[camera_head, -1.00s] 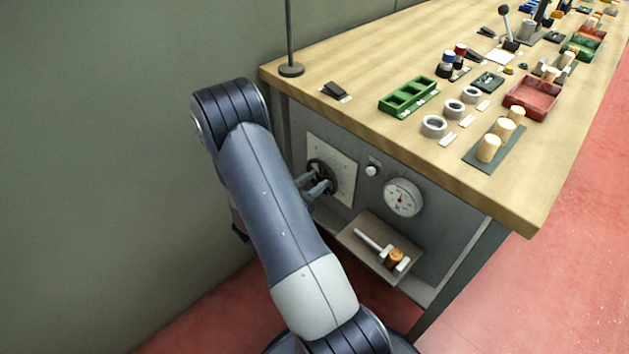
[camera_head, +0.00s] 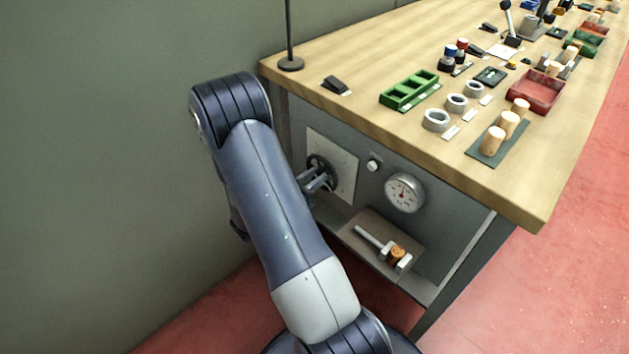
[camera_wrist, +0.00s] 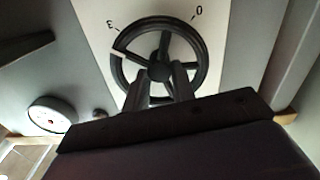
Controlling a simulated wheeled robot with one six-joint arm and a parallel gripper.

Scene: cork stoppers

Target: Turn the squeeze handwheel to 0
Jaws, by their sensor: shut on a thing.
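The black handwheel (camera_wrist: 204,62) sits on a pale plate (camera_wrist: 91,10) on the bench's front panel; it also shows in the head view (camera_head: 314,160). In the wrist view the plate carries a "0" at upper right and what looks like a "3" at upper left. A pale mark on the rim lies at its left, slightly below the "3". My gripper (camera_wrist: 161,84) reaches to the wheel, its two fingers at the lower part by the hub and shut on the wheel. Which spoke or part lies between them is partly hidden. In the head view my gripper (camera_head: 318,180) is partly behind my arm.
A round dial gauge (camera_head: 404,193) and a small knob (camera_head: 374,165) are right of the plate. A shelf board with a clamp-like tool (camera_head: 393,252) lies below. The bench top (camera_head: 330,60) holds a green tray (camera_head: 409,91), rings and corks. A wall stands at left.

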